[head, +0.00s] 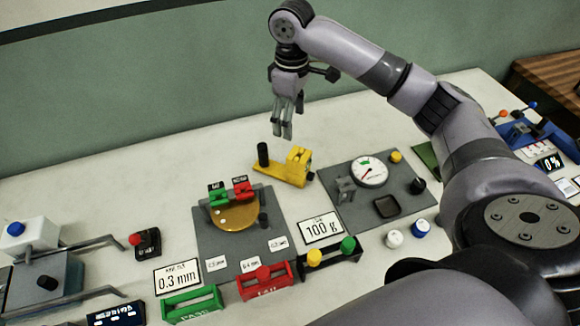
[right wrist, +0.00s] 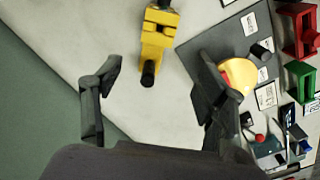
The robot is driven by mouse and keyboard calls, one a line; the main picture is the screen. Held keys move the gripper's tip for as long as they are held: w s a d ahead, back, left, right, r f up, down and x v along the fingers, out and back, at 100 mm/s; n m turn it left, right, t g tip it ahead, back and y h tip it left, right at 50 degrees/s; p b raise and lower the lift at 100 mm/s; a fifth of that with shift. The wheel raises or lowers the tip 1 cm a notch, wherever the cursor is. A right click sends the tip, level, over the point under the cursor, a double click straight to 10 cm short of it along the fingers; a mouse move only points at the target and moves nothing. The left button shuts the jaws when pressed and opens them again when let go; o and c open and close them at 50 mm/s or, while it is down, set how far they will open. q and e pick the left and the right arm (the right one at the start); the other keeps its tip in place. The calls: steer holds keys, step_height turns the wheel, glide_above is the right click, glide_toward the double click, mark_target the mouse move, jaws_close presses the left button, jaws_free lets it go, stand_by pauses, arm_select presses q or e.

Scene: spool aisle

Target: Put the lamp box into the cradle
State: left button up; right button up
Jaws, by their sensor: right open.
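My right gripper (head: 285,132) is open and empty, pointing down above the table, just behind a yellow block-ended piece (head: 292,168) with an upright black post (head: 263,155). In the right wrist view the two fingers (right wrist: 158,75) are wide apart, with the black post (right wrist: 148,74) below, between them in the picture. No part is clearly marked as the lamp box or the cradle. A dark box with a red knob (head: 147,243) stands at the left. A black open holder (head: 331,262) with yellow and green knobs is at the front. My left gripper is out of view.
A grey plate with a gold disc (head: 240,216) lies near the middle. A green tray (head: 193,305) and a red tray (head: 266,282) stand in front. A grey plate with a dial (head: 369,171) lies to the right. The table's back left (head: 130,180) is clear.

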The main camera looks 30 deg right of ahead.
mark_target(291, 153)
step_height(291, 153, down, 11)
steer(key=shift+r+p, duration=0.1)
steer(key=shift+p, duration=0.75)
steer(key=f, duration=0.2)
steer(key=f+p, duration=0.1)
steer(key=f, duration=0.1)
steer(key=shift+w+d+f, duration=0.15)
steer(key=shift+w+f, duration=0.05)
steer(key=shift+f, duration=0.15)
steer(key=shift+f+p, duration=0.3)
steer(key=shift+f, duration=0.15)
steer(key=shift+w+r, duration=0.1)
jaws_close()
